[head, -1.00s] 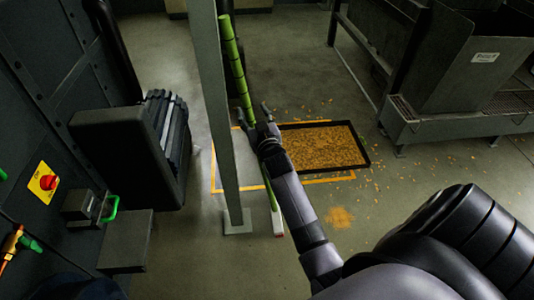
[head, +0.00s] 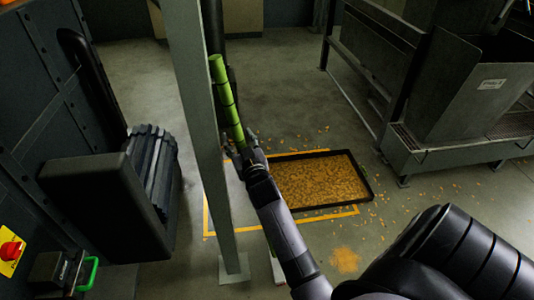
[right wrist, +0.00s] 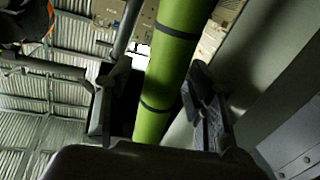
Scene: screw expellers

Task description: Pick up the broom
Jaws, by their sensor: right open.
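The broom (head: 228,103) stands upright and tilted beside a grey post, with a green handle ringed by dark bands. Its lower end shows near the floor, partly behind my right arm. My right gripper (head: 244,148) is at the handle, below its top end. In the right wrist view the green handle (right wrist: 170,70) runs between the two spread fingers of my right gripper (right wrist: 160,88). The right finger is close to the handle; a gap shows on the left. I cannot tell whether either touches it. My left gripper is not in view.
The grey post (head: 203,150) stands just left of the broom. A black-rimmed tray (head: 368,185) of orange-brown bits lies on the floor to the right, with spilled bits around it. A metal machine (head: 470,100) stands at right, a dark cabinet (head: 100,205) at left.

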